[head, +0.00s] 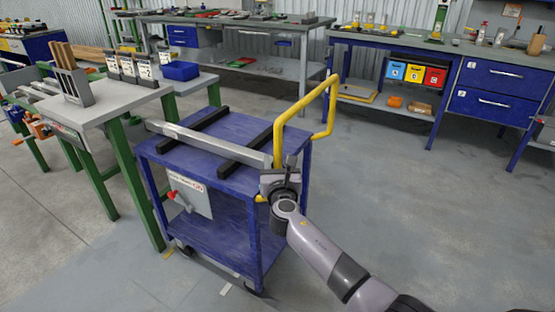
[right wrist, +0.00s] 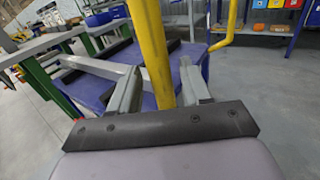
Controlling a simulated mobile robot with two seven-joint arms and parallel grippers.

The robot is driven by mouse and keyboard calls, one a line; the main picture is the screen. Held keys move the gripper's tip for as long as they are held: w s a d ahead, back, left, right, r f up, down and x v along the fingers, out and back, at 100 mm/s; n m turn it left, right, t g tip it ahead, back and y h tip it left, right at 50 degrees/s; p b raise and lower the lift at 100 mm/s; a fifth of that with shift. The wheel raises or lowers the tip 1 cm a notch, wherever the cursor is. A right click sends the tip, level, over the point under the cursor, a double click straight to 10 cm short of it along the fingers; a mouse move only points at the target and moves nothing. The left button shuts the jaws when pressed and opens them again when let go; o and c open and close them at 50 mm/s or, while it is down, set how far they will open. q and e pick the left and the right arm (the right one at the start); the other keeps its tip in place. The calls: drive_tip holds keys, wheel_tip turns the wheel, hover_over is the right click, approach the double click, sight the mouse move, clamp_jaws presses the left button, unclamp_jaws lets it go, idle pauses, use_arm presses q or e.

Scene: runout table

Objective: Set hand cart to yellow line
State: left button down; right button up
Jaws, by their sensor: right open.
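The blue hand cart (head: 232,128) stands beside the green-legged table, with a yellow tube handle (head: 303,103) at its right end. A long grey metal bar (head: 210,143) lies across two black strips on its top. My right gripper (head: 279,178) is at the near upright of the handle. In the right wrist view the yellow upright (right wrist: 153,50) stands between the two open fingers (right wrist: 160,82), with a visible gap at the right finger. A short yellow mark (head: 168,253) shows on the floor by the cart's near-left wheel. My left gripper is out of view.
The green-legged table (head: 115,103) with several holders and a blue bin (head: 180,70) stands close at the cart's left. Workbenches line the back. A pale strip (head: 225,289) lies on the floor before the cart. Floor to the right (head: 400,190) is clear.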

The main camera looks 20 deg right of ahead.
drive_tip(key=p+v, duration=0.1)
drive_tip(key=v, duration=0.3)
drive_tip(key=shift+s+a, duration=0.1)
drive_tip(key=shift+s, duration=0.15)
drive_tip(key=shift+s+a, duration=0.2)
drive_tip(key=shift+s, duration=0.5)
drive_tip(key=s+f+m+g+y+p, duration=0.3)
drive_tip(key=s+f+m+g+y, duration=0.15)
drive_tip(key=s+f+m, duration=1)
drive_tip(key=s+m+g+y+p, duration=0.2)
drive_tip(key=s+m, duration=1.4)
drive_tip(key=s, duration=0.1)
drive_tip(key=shift+s+a+r+y, duration=0.3)
drive_tip(key=shift+s+a+y, duration=0.05)
drive_tip(key=shift+a, duration=0.1)
drive_tip(key=shift+g, duration=0.25)
